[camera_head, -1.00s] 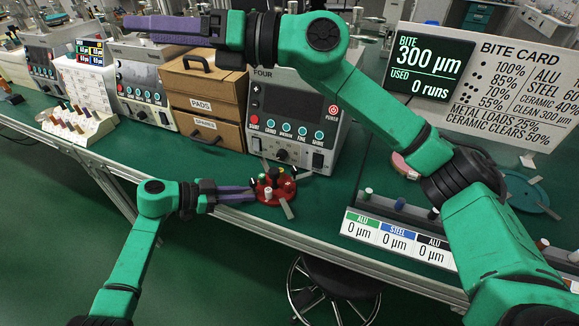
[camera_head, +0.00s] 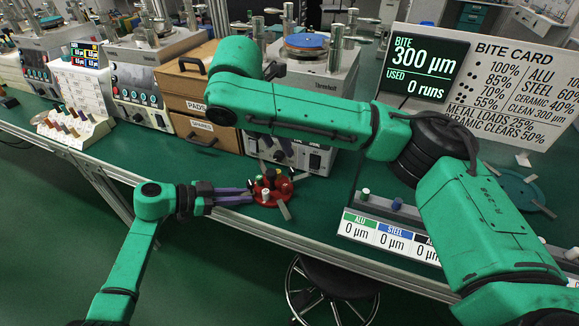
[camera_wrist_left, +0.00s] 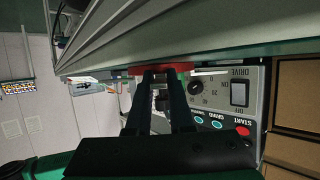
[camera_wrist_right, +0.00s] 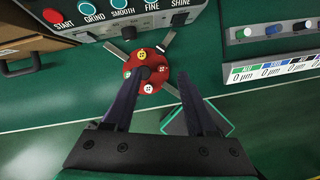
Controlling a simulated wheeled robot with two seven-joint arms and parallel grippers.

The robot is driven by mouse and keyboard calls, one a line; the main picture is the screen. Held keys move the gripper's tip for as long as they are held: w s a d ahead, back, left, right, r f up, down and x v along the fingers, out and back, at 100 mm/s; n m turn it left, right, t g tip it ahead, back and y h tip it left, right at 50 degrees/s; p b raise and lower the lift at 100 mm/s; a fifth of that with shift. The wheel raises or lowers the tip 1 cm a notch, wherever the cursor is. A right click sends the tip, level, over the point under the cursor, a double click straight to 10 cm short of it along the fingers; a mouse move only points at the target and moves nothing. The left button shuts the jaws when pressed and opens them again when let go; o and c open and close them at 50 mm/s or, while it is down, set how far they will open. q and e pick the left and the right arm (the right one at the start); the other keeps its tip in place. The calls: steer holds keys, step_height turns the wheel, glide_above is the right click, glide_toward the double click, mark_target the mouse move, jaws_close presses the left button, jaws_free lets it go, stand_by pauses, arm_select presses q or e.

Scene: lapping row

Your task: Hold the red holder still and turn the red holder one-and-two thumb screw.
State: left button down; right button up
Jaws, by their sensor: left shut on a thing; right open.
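The red holder (camera_head: 275,200) is a round red disc with several coloured pegs and metal strips sticking out, lying near the bench's front edge. My left gripper (camera_head: 250,194) is shut on its left side; the left wrist view shows the fingertips against the red rim (camera_wrist_left: 150,70). My right gripper (camera_wrist_right: 160,78) is open and empty, pointing down over the holder (camera_wrist_right: 132,72) in the right wrist view. A dark knob (camera_wrist_right: 145,72) and several light, dotted caps show on the disc there. I cannot tell which one is the one-and-two thumb screw.
A lapping machine with a control panel (camera_wrist_right: 110,20) stands just behind the holder. Wooden drawers (camera_head: 205,130) are to its left. A labelled rail (camera_head: 385,232) with pegs is to the right. Green bench top is free between holder and rail.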

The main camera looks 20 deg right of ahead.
mark_target(291, 170)
steer(key=x, duration=1.2)
steer(key=shift+r, duration=0.1)
jaws_close()
